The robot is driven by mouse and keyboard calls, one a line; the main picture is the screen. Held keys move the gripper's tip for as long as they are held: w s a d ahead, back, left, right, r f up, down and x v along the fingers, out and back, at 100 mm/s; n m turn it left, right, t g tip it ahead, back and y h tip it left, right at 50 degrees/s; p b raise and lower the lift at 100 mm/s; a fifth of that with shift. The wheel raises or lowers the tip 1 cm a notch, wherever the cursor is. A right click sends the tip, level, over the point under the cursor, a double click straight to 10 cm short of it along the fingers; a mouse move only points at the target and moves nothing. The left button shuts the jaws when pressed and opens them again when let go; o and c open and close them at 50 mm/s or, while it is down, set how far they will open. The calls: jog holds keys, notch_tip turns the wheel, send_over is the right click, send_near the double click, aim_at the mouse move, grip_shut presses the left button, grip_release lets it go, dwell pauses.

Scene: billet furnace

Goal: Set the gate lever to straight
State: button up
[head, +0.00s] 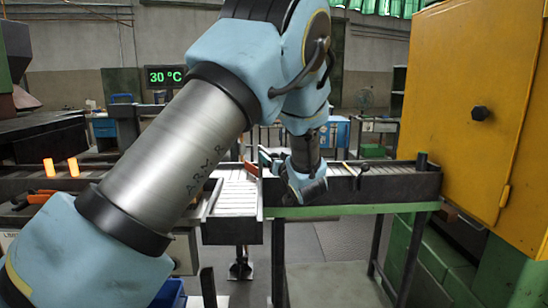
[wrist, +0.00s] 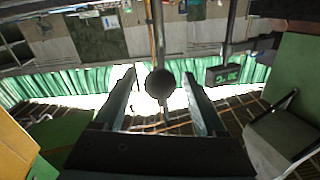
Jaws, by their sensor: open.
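In the wrist view a dark round knob (wrist: 160,84), which looks like the end of the gate lever, shows between the two fingers of my gripper (wrist: 161,88). The fingers are apart and I see no contact with the knob. In the head view my gripper (head: 305,188) is low over the conveyor, near the joint between its pale roller section and the green-framed trough. My arm and gripper hide much of that spot, and I cannot make out the lever's setting. A thin black piece with a yellow tip (head: 349,168) stands just right of my gripper.
A green-framed trough (head: 390,196) runs right to a yellow cabinet (head: 475,110). A roller section (head: 235,195) lies left of my gripper. Glowing billets (head: 61,167) stand at far left. A display (head: 165,76) reads 30 °C. Open floor shows below the trough.

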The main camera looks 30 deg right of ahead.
grip_shut()
dwell(0.5)
dwell(0.8)
